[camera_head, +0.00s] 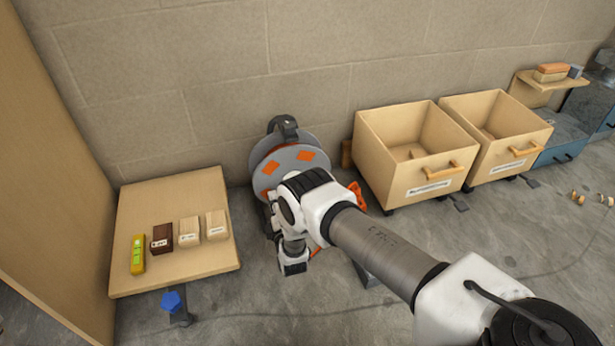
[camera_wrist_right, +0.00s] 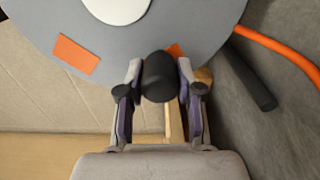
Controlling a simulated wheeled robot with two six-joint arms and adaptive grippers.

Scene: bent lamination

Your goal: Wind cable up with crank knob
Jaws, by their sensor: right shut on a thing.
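The cable reel (camera_head: 294,160) stands on the floor against the wall, a grey disc with orange patches and a dark handle on top. In the right wrist view the grey disc (camera_wrist_right: 190,30) fills the top. The black crank knob (camera_wrist_right: 158,77) sits between the two fingers of my right gripper (camera_wrist_right: 160,90), which is shut on it. In the head view my right arm hides the knob and the reel's lower right part. An orange cable (camera_wrist_right: 280,52) runs off to the right of the disc. My left gripper is not in view.
A low wooden table (camera_head: 190,265) at the left bears a yellow level (camera_head: 137,254) and several small blocks. Two wooden bins (camera_head: 408,150) stand to the right of the reel. A blue object (camera_head: 172,302) is by the table's front. Open concrete floor lies in front.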

